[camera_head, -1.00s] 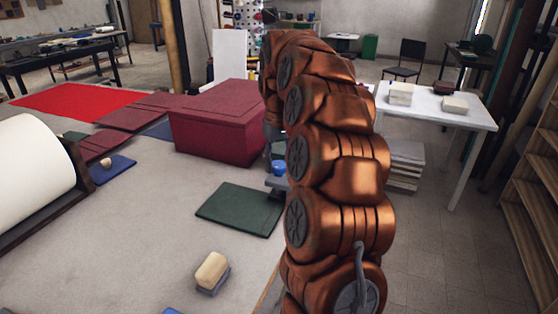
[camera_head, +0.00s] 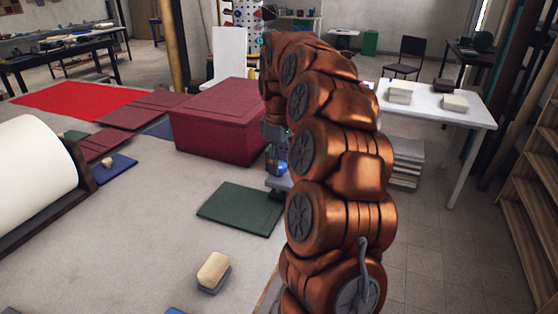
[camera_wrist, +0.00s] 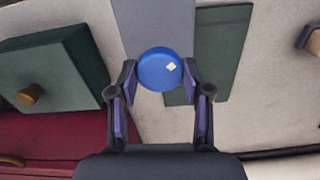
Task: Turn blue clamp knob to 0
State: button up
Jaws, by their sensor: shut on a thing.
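The blue clamp knob (camera_wrist: 158,69) is a round blue disc with a small pale mark on its right side in the wrist view. It also shows small in the head view (camera_head: 282,168), left of my arm. My gripper (camera_wrist: 160,80) has one fingertip on each side of the knob and is shut on it. In the head view my gripper (camera_head: 276,151) comes down over the knob from above, partly hidden behind my arm. No number scale can be read around the knob.
A large dark red box (camera_head: 215,130) stands close behind, left of my gripper. A white table (camera_head: 440,112) stands at right.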

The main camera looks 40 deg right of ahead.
dwell(0.4)
jog(key=o, duration=1.2)
jog(key=shift+c, duration=0.2)
jog(key=shift+r, duration=0.15)
jog(key=shift+r, duration=3.6)
